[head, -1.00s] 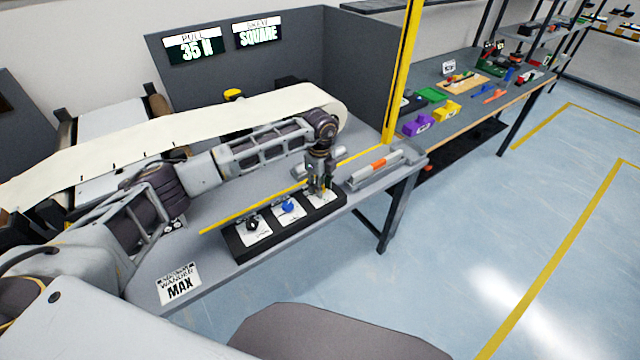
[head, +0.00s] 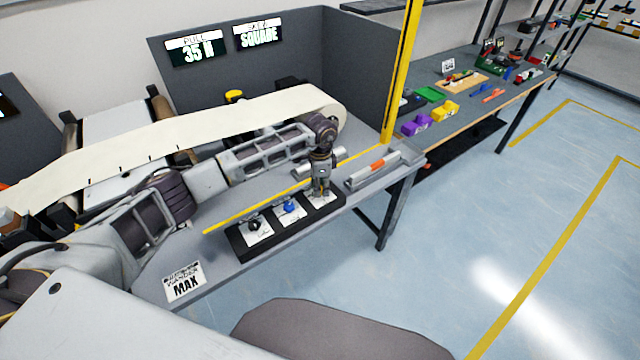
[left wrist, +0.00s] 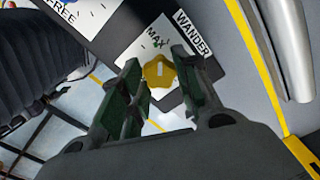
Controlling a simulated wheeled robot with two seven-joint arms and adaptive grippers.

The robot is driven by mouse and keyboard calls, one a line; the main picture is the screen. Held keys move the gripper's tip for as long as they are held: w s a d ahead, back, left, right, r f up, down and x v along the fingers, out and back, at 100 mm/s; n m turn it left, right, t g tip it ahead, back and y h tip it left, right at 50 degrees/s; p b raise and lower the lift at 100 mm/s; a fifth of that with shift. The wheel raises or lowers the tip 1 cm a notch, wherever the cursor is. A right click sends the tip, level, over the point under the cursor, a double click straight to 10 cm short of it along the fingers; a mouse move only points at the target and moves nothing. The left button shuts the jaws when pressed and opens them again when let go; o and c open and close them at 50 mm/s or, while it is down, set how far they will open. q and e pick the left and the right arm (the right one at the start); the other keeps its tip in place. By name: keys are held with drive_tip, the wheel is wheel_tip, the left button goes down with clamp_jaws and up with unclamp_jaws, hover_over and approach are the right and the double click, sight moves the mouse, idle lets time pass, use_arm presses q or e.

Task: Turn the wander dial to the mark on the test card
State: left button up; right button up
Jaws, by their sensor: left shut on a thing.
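The test card (head: 183,282) at the near left of the table reads "WANDER MAX". A black dial box (head: 240,250) holds a black dial (head: 254,224), a blue dial (head: 290,207) and a third dial hidden under my left gripper (head: 320,190). The left wrist view shows this third one, the yellow wander dial (left wrist: 157,74), on a white plate labelled "WANDER" and "MAX". My left gripper (left wrist: 160,85) points down with its fingers either side of the dial, shut on it. I cannot tell exactly where its pointer stands. My right gripper is out of view.
A yellow rail (head: 270,203) runs along the table behind the dial box. A grey bar with an orange band (head: 377,168) lies right of it. A yellow post (head: 402,75) stands at the table's right end. A pale belt (head: 200,125) runs behind my arm.

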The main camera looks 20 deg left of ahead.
use_arm(q)
drive_tip(key=shift+n+p, duration=0.45)
drive_tip(key=shift+n, duration=0.85)
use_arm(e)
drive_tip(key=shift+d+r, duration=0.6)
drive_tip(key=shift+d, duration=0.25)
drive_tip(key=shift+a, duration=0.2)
use_arm(q)
drive_tip(key=o, duration=0.8)
drive_tip(key=shift+c, duration=0.2)
drive_tip(key=shift+o, duration=1.2)
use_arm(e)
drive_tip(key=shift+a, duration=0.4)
use_arm(q)
wheel_tip(320, 180, up, 12)
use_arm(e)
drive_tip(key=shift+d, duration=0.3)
